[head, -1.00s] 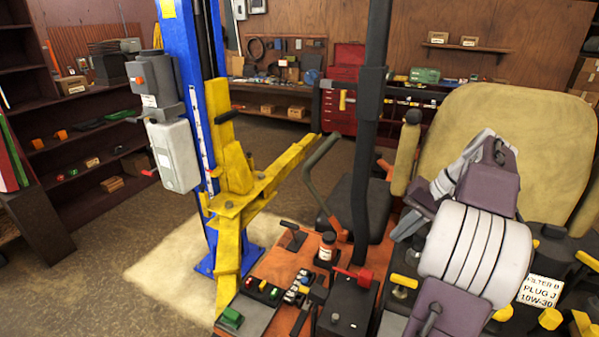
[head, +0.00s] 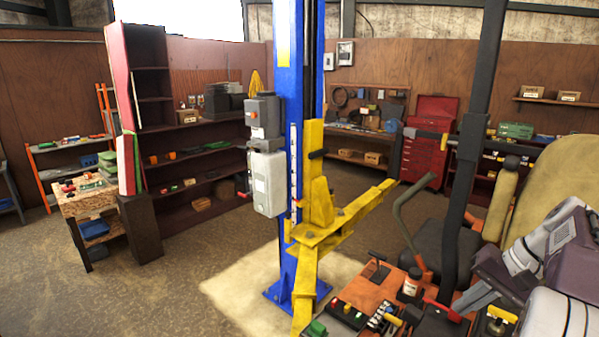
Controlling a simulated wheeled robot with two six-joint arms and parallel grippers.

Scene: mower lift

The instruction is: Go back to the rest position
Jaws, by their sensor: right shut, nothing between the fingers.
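My right gripper (head: 480,294) is at the lower right of the head view, in front of the mower's control area. It is shut and empty, and its grey fingers point down and to the left. My purple and white right arm links fill the lower right corner. The orange mower deck (head: 372,290) with its levers lies left of the gripper. I cannot tell how far apart the fingers and the mower are. My left gripper is not in view.
A blue lift post (head: 289,150) with a yellow arm (head: 340,222) stands left of the mower. Dark shelves (head: 155,95) and a small workbench (head: 88,203) stand at the left. The floor at the lower left is clear.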

